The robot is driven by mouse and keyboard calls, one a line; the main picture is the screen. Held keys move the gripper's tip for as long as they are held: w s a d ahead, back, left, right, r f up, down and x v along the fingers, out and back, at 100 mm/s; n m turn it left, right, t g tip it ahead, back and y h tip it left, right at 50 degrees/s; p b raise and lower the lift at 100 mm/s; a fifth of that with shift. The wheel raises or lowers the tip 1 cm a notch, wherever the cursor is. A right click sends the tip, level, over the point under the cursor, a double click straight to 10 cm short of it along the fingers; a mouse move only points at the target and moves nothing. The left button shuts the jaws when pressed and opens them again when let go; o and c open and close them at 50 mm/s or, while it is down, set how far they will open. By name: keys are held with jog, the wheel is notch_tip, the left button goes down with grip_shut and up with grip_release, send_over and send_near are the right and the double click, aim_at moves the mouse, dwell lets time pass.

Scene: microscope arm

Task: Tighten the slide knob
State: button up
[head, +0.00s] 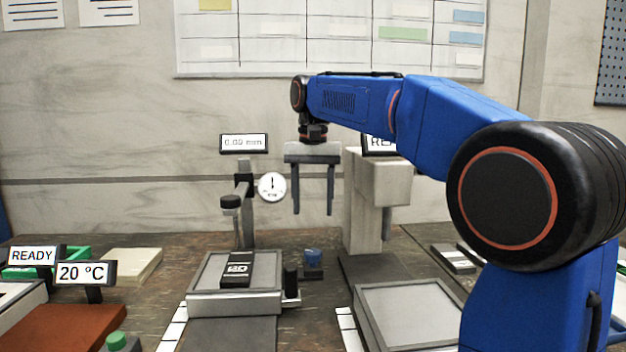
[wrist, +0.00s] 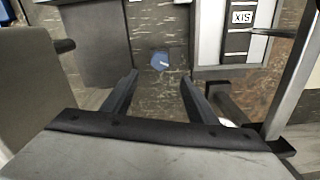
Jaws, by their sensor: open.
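A small blue knob (head: 313,256) sits on a low dark base on the bench, right of the left stand's stage. It also shows in the wrist view (wrist: 160,60), with a pale mark on its top. A black upright knob-like part (head: 291,279) is at the right side of that stage. I cannot tell which of the two is the slide knob. My gripper (head: 313,206) is open and empty, fingers pointing down, well above the blue knob. In the wrist view, the blue knob lies just beyond the gap between the fingertips (wrist: 159,82), touching neither.
The left stand carries a dial gauge (head: 272,187) and a stage (head: 205,286) with a dark labelled block (head: 237,268). A grey machine (head: 366,205) stands close on the right, with a pale plate (head: 410,312) in front. Bare bench lies around the blue knob.

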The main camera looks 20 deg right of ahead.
notch_tip(320, 180, up, 6)
dwell(0.4)
jog(key=shift+s, duration=0.1)
